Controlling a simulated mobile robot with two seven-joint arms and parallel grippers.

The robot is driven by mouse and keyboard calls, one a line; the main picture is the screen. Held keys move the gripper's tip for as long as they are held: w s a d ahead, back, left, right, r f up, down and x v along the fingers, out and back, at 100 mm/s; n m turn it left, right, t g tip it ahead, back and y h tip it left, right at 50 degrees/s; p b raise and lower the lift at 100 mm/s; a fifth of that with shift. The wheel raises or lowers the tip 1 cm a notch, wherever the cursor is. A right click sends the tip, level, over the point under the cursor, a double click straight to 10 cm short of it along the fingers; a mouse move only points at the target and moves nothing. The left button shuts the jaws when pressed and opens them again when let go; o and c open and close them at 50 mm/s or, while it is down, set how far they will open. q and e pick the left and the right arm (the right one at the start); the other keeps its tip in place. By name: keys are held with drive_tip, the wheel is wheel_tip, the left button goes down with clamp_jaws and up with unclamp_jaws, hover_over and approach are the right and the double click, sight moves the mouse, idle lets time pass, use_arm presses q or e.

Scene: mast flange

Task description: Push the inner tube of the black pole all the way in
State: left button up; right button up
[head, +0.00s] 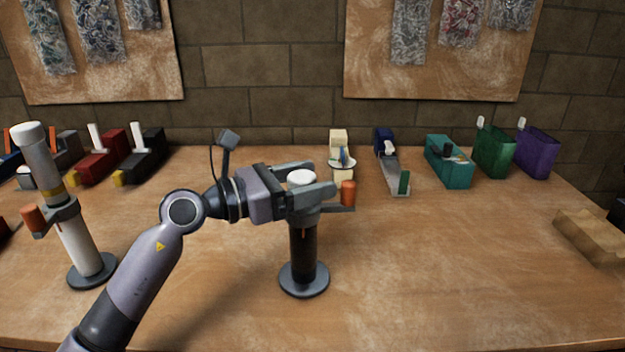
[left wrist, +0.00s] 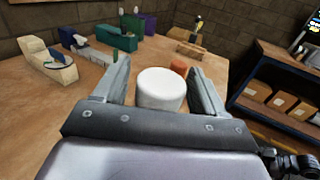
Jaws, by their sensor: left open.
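The black pole (head: 303,251) stands upright on a round dark base in the middle of the table in the head view. It has a grey collar with an orange knob (head: 348,193) on its right. The white cap (head: 301,177) of its inner tube shows just above the collar, and in the left wrist view the cap (left wrist: 161,89) lies between the fingers. How much tube is out is hidden by my gripper. My left gripper (head: 318,180) is open around the top of the pole, one finger on each side. My right gripper is not in view.
A white pole (head: 78,245) with an orange knob stands at the left. Several coloured boxes and tools line the back, including a teal box (head: 447,162) and a green box (head: 493,152). A wooden block (head: 590,236) lies at the right. The table right of the black pole is clear.

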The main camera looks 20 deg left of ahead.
sight(289, 187)
use_arm(q)
drive_tip(key=b+v, duration=0.1)
drive_tip(key=v, duration=0.4)
drive_tip(key=shift+s+a+f, duration=0.1)
drive_tip(key=shift+f, duration=0.1)
drive_tip(key=shift+s+a+r, duration=0.15)
drive_tip(key=shift+s+a, duration=0.2)
drive_tip(key=shift+s, duration=0.05)
